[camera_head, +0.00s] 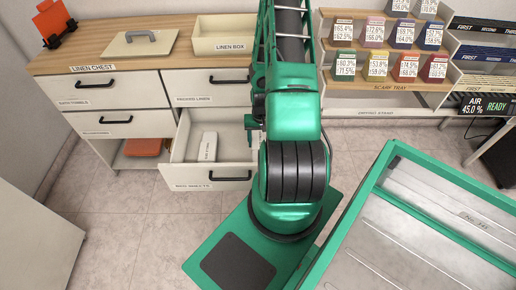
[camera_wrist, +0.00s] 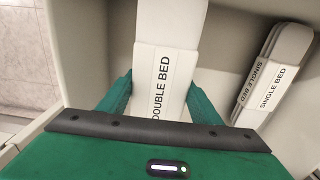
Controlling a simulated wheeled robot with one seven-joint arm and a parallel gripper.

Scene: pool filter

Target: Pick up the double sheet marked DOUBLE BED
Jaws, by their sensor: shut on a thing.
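The double sheet (camera_wrist: 169,62) is a white folded block with a band marked DOUBLE BED. In the wrist view it stands between the two green fingers of my gripper (camera_wrist: 160,92), which is shut on it. A white single sheet marked SINGLE BED (camera_wrist: 277,70) leans to the right, apart from my fingers. Both are in the open drawer labelled BED SHEETS (camera_head: 207,181). In the head view one white sheet (camera_head: 208,147) shows in the drawer; my arm hides the double sheet and most of my gripper.
A scarf tray rack (camera_head: 375,93) stands to the right. A green-framed glass-topped case (camera_head: 430,220) is at front right.

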